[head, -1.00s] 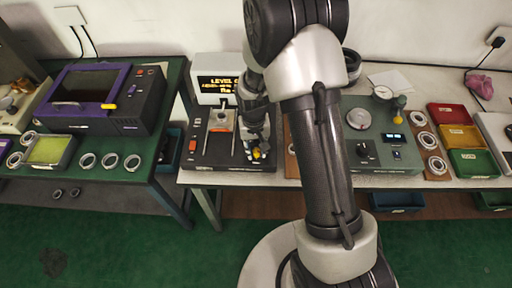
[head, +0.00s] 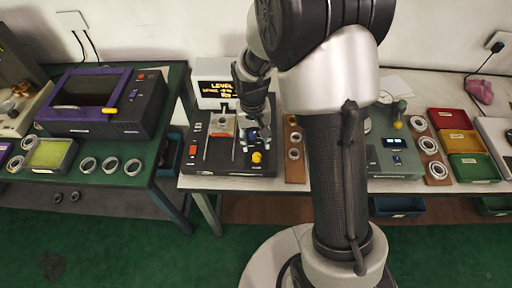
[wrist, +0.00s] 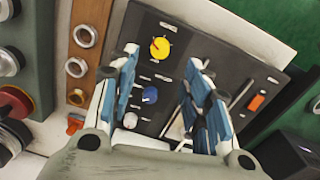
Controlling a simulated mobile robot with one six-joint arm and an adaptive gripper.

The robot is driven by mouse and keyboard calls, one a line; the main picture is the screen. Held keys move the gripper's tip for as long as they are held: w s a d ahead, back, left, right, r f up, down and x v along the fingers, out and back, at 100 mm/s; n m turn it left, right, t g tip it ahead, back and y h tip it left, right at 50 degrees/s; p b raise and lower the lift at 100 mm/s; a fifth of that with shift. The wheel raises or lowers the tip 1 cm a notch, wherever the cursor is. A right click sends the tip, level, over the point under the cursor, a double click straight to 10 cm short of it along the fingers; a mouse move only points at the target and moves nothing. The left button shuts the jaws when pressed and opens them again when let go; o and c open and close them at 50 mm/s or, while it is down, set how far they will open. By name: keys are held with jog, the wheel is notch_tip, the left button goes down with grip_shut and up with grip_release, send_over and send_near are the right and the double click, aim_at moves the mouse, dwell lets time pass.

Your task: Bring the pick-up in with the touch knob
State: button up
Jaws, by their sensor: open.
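A black instrument (head: 232,168) stands on the middle bench, with a lit display (head: 222,90) behind it. A yellow knob (head: 257,157) sits at its front right; it also shows in the wrist view (wrist: 160,47). The wrist view also shows a blue knob (wrist: 150,94) and a white knob (wrist: 130,120) in line with it. I cannot read which is the touch knob. A carriage (head: 222,127) sits between two rails and may be the pick-up. My gripper (wrist: 163,68) is open and empty above the panel, its blue-padded fingers either side of the knob row.
A brown board with bearing rings (head: 294,150) lies right of the instrument. A green instrument (head: 393,158) and coloured trays (head: 460,140) stand farther right. An orange-red switch (wrist: 257,101) is on the black panel. A purple-framed machine (head: 100,100) stands on the left bench.

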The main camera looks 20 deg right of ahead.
jog(key=shift+r, duration=1.95)
jog(key=s+r+t, duration=0.2)
jog(key=s+r, duration=0.6)
jog(key=r, duration=0.5)
jog(key=s+r+n+t, duration=0.1)
jog(key=s+r, duration=0.2)
jog(key=s, duration=0.4)
jog(key=s+r+t, duration=0.1)
jog(key=s+r, duration=0.2)
jog(key=s, duration=0.3)
jog(key=shift+s+d+n+t, duration=0.25)
jog(key=shift+s+n+t, duration=0.05)
jog(key=shift+s+n, duration=0.1)
jog(key=shift+w, duration=0.1)
jog(key=shift+c, duration=0.3)
